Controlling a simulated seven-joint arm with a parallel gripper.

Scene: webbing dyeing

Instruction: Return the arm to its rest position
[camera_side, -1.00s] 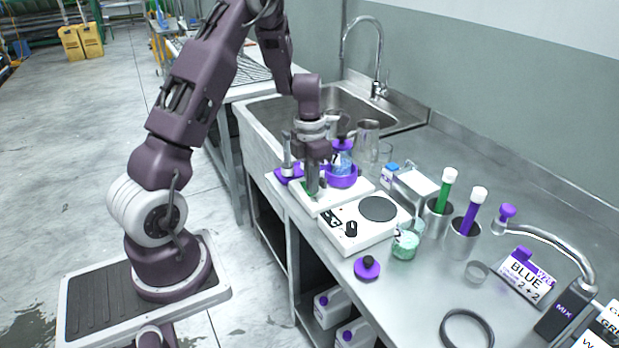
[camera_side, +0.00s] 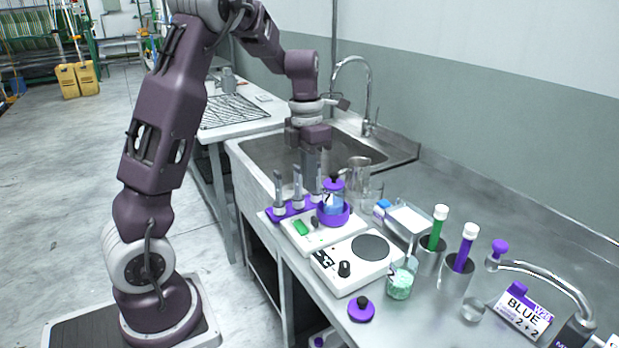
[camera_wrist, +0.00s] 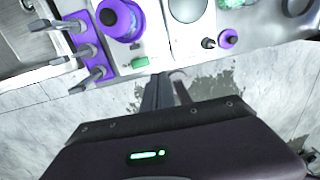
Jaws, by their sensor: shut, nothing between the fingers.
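My gripper (camera_side: 309,168) is shut and empty. In the side view it hangs pointing down, above the near rim of the sink and behind the purple rack. In the wrist view my gripper (camera_wrist: 165,92) shows as dark closed fingers in front of the bench edge and floor. Nothing is held, and the fingers appear apart from the objects on the bench.
Below stand a purple rack (camera_side: 279,213) with several grey-topped tools, a blue bottle in a purple holder (camera_side: 333,218), and a white hotplate (camera_side: 352,275). A curved faucet (camera_side: 371,85) rises behind the sink (camera_side: 258,150). A beaker of green liquid (camera_side: 400,285) stands right of the hotplate.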

